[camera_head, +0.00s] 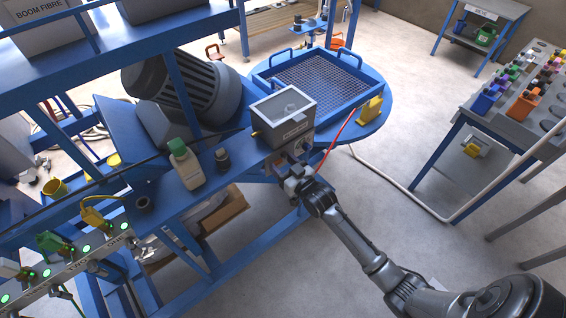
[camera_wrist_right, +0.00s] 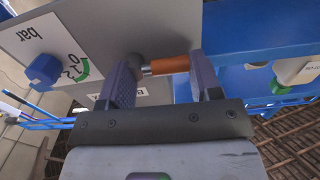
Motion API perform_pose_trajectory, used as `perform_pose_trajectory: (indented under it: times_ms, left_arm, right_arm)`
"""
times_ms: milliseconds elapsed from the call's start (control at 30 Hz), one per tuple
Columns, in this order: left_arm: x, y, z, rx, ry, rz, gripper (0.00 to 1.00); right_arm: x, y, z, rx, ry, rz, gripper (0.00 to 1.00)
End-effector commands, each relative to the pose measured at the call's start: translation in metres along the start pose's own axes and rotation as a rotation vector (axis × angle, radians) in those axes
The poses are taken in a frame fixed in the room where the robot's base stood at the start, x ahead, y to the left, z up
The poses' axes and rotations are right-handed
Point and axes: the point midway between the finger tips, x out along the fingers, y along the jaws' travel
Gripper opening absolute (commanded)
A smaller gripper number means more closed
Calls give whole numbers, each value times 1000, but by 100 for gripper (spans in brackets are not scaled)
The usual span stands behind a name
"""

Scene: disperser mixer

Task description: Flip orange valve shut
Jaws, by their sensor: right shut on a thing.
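The orange valve (camera_wrist_right: 168,65) shows in the right wrist view as an orange handle on a metal stem, lying across the picture just ahead of a grey panel. My right gripper (camera_wrist_right: 163,80) has one finger on each side of the handle, near its two ends, and is shut on it. The valve is too small and covered to make out there. My left gripper is not in view.
A bottle (camera_head: 186,166) stands on the bench. A red hose (camera_head: 335,142) runs close by my gripper.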

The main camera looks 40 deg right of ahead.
Motion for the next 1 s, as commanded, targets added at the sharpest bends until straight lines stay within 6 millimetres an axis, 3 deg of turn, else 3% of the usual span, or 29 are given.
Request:
perform_pose_trajectory:
  times_ms: [67,100,367,667,767,1000]
  left_arm:
    - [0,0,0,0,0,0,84]
    - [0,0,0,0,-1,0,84]
    - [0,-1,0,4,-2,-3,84]
    - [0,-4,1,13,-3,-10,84]
    - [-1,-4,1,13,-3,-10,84]
    - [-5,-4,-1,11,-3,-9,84]
  right_arm:
    - [0,0,-1,4,2,0,35]
    - [0,0,-1,3,2,0,60]
    - [0,0,0,2,1,0,84]
    - [-4,0,0,1,0,0,84]
    - [-14,0,1,1,-2,0,84]
    - [-60,0,0,1,-2,0,84]
